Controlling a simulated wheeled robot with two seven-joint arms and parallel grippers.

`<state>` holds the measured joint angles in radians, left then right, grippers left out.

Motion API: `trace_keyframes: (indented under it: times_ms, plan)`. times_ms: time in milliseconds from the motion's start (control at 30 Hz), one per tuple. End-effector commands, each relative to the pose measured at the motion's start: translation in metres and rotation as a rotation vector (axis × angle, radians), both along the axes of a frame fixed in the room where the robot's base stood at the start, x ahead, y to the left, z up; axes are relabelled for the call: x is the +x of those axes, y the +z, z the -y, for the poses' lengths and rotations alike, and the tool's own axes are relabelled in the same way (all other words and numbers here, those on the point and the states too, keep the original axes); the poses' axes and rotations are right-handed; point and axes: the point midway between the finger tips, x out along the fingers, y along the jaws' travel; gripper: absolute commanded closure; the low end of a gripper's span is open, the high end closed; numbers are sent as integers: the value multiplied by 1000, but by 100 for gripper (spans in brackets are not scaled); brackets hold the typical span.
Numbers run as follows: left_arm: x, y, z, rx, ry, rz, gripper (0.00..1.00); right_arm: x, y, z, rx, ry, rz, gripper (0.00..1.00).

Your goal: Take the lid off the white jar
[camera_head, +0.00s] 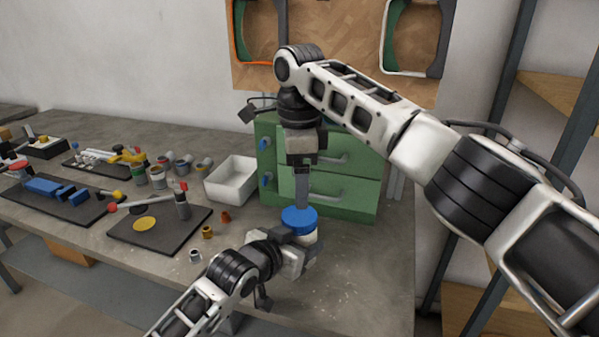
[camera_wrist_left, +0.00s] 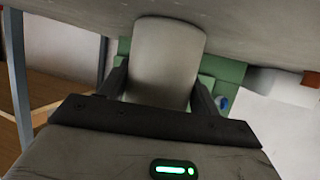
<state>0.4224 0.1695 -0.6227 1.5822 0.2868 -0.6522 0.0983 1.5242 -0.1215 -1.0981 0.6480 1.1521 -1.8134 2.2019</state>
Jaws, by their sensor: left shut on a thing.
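The white jar (camera_head: 309,238) stands near the front of the grey bench, with its blue lid (camera_head: 299,219) on top. My left gripper (camera_head: 297,241) is shut on the jar's body from the side, below the lid. In the left wrist view the pale jar (camera_wrist_left: 168,62) sits between the two dark fingers. My right gripper (camera_head: 302,203) points straight down from above, its fingers reaching the lid. Whether they close on the lid or only stand over it cannot be told. Part of the jar is hidden by my left gripper.
A green drawer cabinet (camera_head: 335,190) stands just behind the jar, with a white bin (camera_head: 231,180) to its left. Small parts, cans and a dark mat (camera_head: 160,228) fill the left of the bench. The bench to the right of the jar is clear.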

Motion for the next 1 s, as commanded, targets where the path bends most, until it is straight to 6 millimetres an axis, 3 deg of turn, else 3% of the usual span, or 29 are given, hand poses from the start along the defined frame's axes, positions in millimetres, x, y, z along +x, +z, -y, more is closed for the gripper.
trace_keyframes:
  times_ms: [400,833,1000]
  plan:
    - [0,0,0,1,1,-1,100,0,-61,1,-1,2,-2,21]
    - [0,-1,0,1,0,-1,100,0,-71,1,0,3,-1,21]
    - [0,-1,0,1,0,-1,100,0,-71,0,0,3,-1,66]
